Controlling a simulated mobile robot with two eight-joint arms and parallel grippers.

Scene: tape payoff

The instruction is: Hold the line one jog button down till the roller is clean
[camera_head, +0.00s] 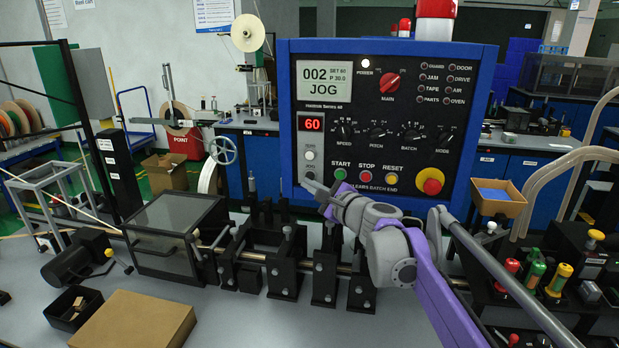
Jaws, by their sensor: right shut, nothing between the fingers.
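The blue control panel (470,125) faces me in the middle, with a lit screen (324,84) reading "002" and "JOG". A red number display (311,123) shows 60. Below it a column holds a pale round button (309,155) and a darker one (310,171); I cannot read which is the line one jog button. My right gripper (314,188) reaches in from the right, shut and empty, its tips at the panel's lower left by the darker button. I cannot tell whether they touch it. I cannot pick out the roller or its state. My left gripper is not in view.
Black machine blocks on a shaft (326,270) stand below the panel. A dark glass-topped box (175,235) and a cardboard box (135,322) are at left.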

